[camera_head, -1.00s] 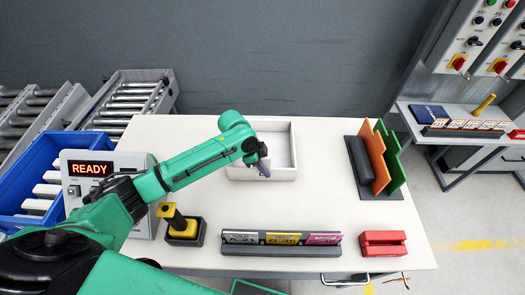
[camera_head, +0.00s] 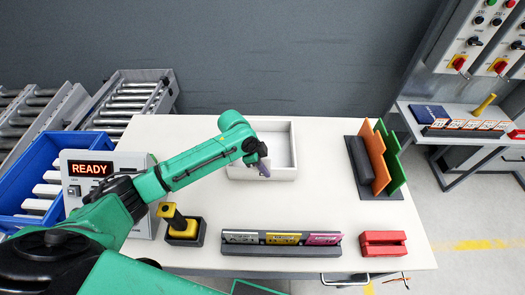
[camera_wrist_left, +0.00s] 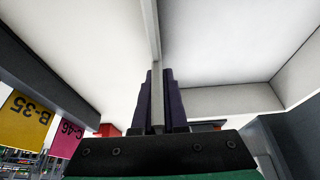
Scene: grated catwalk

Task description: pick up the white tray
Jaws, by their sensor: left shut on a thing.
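The white tray (camera_head: 288,173) is a shallow open box on the white table, at the back middle in the head view. My left gripper (camera_head: 264,168) is at the tray's front wall, with its purple fingers pointing down. In the left wrist view the fingers (camera_wrist_left: 157,100) sit on both sides of a thin white wall (camera_wrist_left: 157,60) and are shut on it. The tray looks level; whether it touches the table is hard to tell. My right gripper does not show.
The table (camera_head: 330,205) holds a READY box (camera_head: 88,175), a black holder with a yellow-handled tool (camera_head: 183,230), a card rack (camera_head: 280,250), a red block (camera_head: 383,243) and a stand with orange and green plates (camera_head: 375,160). The table's middle right is clear.

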